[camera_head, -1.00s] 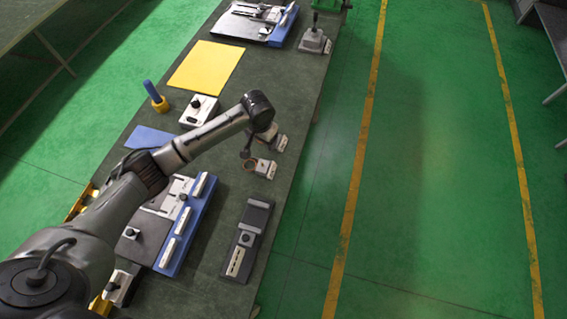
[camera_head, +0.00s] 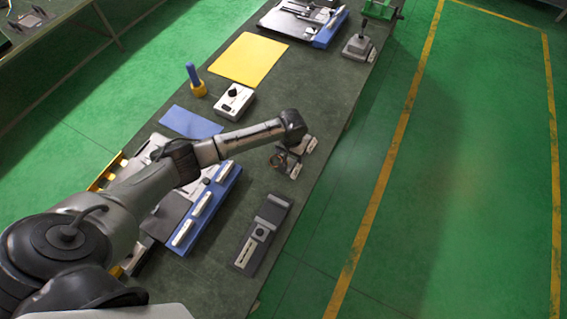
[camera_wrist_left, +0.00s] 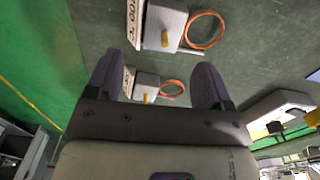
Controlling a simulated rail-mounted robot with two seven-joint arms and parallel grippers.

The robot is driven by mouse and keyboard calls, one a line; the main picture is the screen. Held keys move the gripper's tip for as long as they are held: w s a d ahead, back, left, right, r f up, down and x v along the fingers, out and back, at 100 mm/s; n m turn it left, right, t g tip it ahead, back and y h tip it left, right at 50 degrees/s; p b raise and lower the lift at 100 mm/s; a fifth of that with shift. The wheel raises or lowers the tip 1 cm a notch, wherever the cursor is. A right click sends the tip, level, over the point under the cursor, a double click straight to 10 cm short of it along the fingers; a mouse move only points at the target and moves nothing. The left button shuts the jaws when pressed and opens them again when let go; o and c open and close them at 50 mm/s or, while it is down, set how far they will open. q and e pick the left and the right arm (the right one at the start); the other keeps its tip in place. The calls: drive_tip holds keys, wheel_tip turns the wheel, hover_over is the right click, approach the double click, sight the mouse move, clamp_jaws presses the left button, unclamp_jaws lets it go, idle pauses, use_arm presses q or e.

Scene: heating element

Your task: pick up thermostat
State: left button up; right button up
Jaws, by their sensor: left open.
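Two thermostats, small grey boxes with a white label plate and a copper-coloured loop, lie on the dark green table. In the left wrist view one thermostat (camera_wrist_left: 147,82) shows between my fingers and the other thermostat (camera_wrist_left: 166,24) lies beyond the fingertips. In the head view the pair shows small, one thermostat (camera_head: 306,145) close to the other thermostat (camera_head: 291,168), partly hidden by my arm's end. My left gripper (camera_wrist_left: 158,72) is open, with its two dark fingers apart, and nothing is seen gripped. My right gripper is not seen.
A grey panel (camera_head: 273,213) lies in front of the thermostats. A blue-edged board (camera_head: 215,205) is beneath my arm. A white box with a black knob (camera_head: 234,100), a yellow sheet (camera_head: 248,60) and a blue-handled tool (camera_head: 194,80) stand further back. The table's right edge is near the thermostats.

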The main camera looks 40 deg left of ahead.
sight(290, 160)
use_arm(q)
drive_tip(key=shift+w+a+f+b, duration=0.1)
drive_tip(key=shift+w+f+b, duration=0.05)
drive_tip(key=shift+f, duration=1.2)
drive_tip(key=shift+w+a+f+b, duration=0.1)
drive_tip(key=shift+f+b, duration=0.05)
drive_tip(key=shift+f, duration=1.2)
drive_tip(key=c, duration=1.1)
